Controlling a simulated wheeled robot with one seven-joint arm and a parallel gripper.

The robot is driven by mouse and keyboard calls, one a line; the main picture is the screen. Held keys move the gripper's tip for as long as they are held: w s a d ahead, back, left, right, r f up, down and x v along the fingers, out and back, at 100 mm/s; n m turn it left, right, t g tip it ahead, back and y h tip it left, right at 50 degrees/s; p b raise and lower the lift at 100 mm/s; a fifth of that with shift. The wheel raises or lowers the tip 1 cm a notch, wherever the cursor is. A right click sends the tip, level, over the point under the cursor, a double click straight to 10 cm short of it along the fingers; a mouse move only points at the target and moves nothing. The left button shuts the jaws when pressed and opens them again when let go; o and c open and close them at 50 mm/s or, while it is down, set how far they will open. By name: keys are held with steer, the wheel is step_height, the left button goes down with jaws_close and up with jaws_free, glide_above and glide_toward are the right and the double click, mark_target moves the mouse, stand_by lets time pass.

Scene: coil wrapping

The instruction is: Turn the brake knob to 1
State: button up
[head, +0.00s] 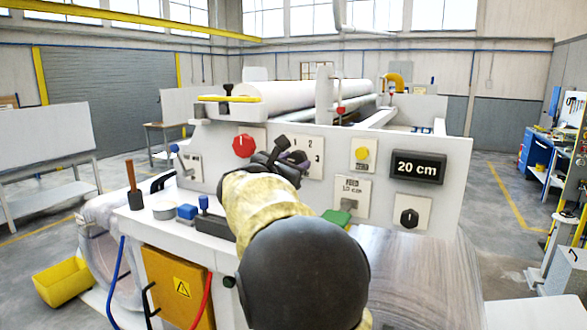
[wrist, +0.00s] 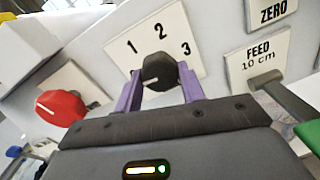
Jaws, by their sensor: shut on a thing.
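The brake knob (wrist: 158,68) is a dark faceted knob on a white plate (wrist: 124,47) marked 1, 2 and 3, seen in the wrist view. A short white mark shows low on its face, on the side away from the numbers. My gripper (wrist: 160,84) has its two purple fingers on either side of the knob and is shut on it. In the head view my gripper (head: 284,160) is at the machine's front panel, and my arm and gripper hide the knob; part of the numbered plate (head: 315,158) shows.
A red knob (wrist: 62,107) is left of the numbered plate. The FEED plate (wrist: 252,60) with its lever (wrist: 285,95) is to the right. In the head view, a yellow ZERO button (head: 361,154), a 20 cm display (head: 418,167) and a black knob (head: 409,217) are further right.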

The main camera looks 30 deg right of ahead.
steer(key=shift+w+m+y+b, duration=0.1)
steer(key=shift+m+y+b, duration=0.2)
steer(key=shift+m+b, duration=5.25)
steer(key=shift+r+n+b, duration=0.1)
steer(key=shift+n+b, duration=0.15)
steer(key=shift+b, duration=0.1)
steer(key=o, duration=1)
steer(key=shift+c, duration=0.2)
